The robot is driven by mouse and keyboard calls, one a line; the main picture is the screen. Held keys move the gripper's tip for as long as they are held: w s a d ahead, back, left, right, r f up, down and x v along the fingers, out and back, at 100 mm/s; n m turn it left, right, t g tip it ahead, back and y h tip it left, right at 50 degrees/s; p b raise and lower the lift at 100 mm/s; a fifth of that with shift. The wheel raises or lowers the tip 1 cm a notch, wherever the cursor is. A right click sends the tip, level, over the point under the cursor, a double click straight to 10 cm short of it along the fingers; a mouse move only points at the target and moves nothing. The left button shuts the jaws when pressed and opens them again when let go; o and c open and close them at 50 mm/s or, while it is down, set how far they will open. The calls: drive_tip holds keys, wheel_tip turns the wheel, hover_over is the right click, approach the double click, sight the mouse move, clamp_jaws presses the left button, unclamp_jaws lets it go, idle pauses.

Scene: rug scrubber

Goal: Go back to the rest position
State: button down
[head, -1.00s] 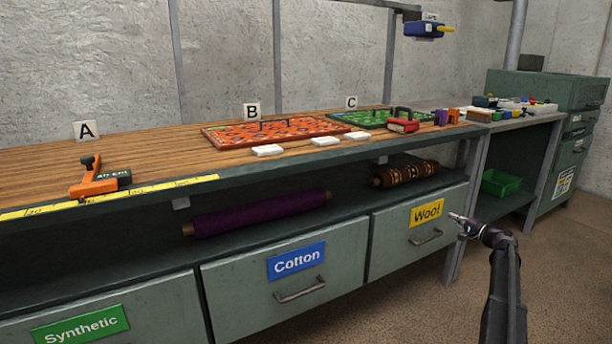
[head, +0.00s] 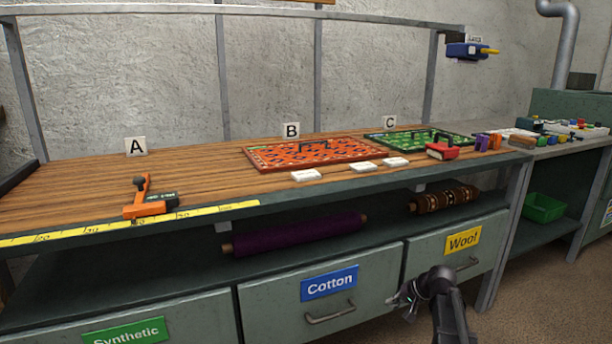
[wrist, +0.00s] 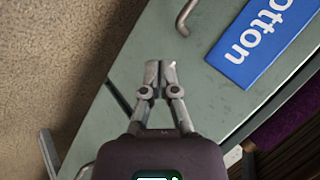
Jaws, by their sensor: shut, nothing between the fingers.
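My gripper (head: 398,302) is in front of the drawers, between the Cotton drawer and the Wool drawer in the head view. In the wrist view my gripper (wrist: 160,74) has its fingertips together with nothing between them. Behind it in that view are the green-grey drawer front, a metal handle (wrist: 185,18) and the blue Cotton label (wrist: 262,42). I cannot tell the exact gap between the fingertips and the drawer front.
The workbench (head: 85,185) holds an orange tool (head: 148,203), a red rug (head: 320,153), a green rug (head: 418,140), white blocks (head: 306,175) and a red scrubber-like item (head: 442,151). Rolled rugs, purple (head: 295,236) and brown (head: 443,200), lie on the shelf below.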

drive_tip(key=s+a+n+g+h+p, duration=0.2)
drive_tip(key=s+a+h, duration=0.15)
drive_tip(key=s, duration=0.65)
drive_tip(key=s+a+n+g+h+p, duration=0.25)
drive_tip(key=s+a, duration=0.25)
drive_tip(key=s, duration=0.5)
wheel_tip(320, 180, up, 38)
drive_tip(key=p, duration=3.7)
drive_tip(key=shift+w+a+r+h, duration=0.15)
drive_tip(key=shift+w+a+h, duration=0.05)
drive_tip(key=shift+w+h, duration=0.15)
